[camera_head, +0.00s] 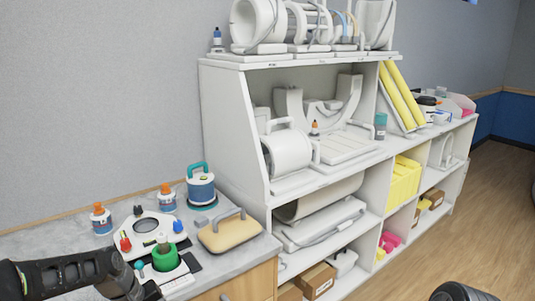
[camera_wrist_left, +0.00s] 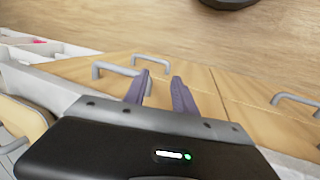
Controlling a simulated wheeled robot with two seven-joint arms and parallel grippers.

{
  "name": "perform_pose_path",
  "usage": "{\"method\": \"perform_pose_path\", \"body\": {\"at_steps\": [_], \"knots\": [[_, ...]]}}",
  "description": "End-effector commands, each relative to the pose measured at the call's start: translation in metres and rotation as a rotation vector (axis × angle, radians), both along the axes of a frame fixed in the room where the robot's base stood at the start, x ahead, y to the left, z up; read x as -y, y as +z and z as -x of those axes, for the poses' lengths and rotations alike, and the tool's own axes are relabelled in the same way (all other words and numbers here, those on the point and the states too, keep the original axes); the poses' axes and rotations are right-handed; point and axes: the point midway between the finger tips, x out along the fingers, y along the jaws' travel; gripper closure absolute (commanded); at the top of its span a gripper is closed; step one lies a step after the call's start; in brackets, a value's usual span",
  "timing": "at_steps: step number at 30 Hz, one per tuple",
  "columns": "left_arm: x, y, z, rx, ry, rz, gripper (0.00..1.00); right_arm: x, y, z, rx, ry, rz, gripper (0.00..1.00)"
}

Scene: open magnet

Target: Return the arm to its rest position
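My left arm (camera_head: 65,274) comes in from the left at the bottom of the head view, over the front of the grey counter. My left gripper (camera_wrist_left: 160,90) shows in the left wrist view with two purple-grey fingers apart and nothing between them. Wooden cabinet fronts with grey handles lie beyond the fingers. In the head view the gripper's tips are hard to make out at the lower edge. My right gripper is not in either view.
The counter (camera_head: 220,262) holds a white device (camera_head: 147,227), a green-topped item (camera_head: 165,256), a tan handled case (camera_head: 229,231), a blue-and-white canister (camera_head: 201,187) and two orange-capped bottles. White shelving (camera_head: 232,125) stands to the right. The wooden floor (camera_head: 480,225) is largely clear.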

Motion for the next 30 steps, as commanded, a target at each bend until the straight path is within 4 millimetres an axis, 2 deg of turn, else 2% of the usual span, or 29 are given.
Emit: {"method": "perform_pose_path", "body": {"at_steps": [1,5,6,8,9,12,15,19,22,30], "knots": [[0.021,-0.028,0.006,-0.005,-0.038,0.018,0.68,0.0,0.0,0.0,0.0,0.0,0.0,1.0],[0.082,-0.105,0.036,0.006,-0.144,0.065,0.68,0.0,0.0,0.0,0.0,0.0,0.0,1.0],[0.101,-0.128,0.051,0.012,-0.176,0.075,0.68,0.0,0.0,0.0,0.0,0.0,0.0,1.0],[0.128,-0.161,0.078,0.018,-0.224,0.086,0.68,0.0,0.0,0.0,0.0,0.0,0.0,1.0],[0.143,-0.18,0.099,0.021,-0.253,0.09,0.68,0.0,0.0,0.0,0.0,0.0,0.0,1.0],[0.173,-0.218,0.153,0.028,-0.324,0.087,0.68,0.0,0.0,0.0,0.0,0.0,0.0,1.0],[0.188,-0.24,0.201,0.032,-0.382,0.07,0.68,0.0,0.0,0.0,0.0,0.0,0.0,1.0],[0.193,-0.251,0.238,0.039,-0.427,0.046,0.68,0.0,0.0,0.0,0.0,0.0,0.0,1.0],[0.194,-0.254,0.247,0.044,-0.439,0.038,0.68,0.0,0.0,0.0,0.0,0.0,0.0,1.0],[0.193,-0.254,0.247,0.047,-0.438,0.037,0.68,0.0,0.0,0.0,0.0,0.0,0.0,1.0]]}}
